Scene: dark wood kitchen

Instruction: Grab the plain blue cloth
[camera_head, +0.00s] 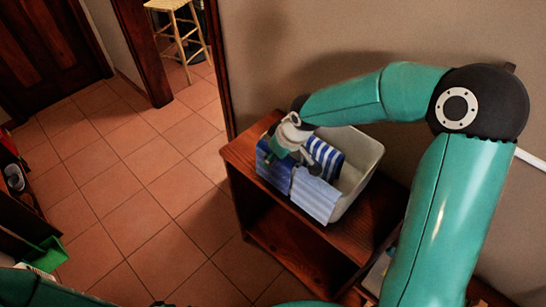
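A pale grey bin (357,172) stands on a wooden shelf unit against the wall. Several cloths hang over its rim: a blue-and-white striped cloth (325,157), a pale, finely striped cloth (314,196), and a darker blue cloth (273,174) on the left side. The darker blue one looks mostly plain, but I cannot be sure. My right gripper (287,149) is over the bin's left end, at the darker blue cloth, and covers part of it. Its fingers are too small and covered to tell whether they hold cloth. My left gripper is not in view.
The shelf's wooden top (241,151) has a little bare room left of the bin. A tiled floor (140,200) lies open to the left. A wooden stool (182,38) stands beyond the doorway. A green object (42,256) is at lower left.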

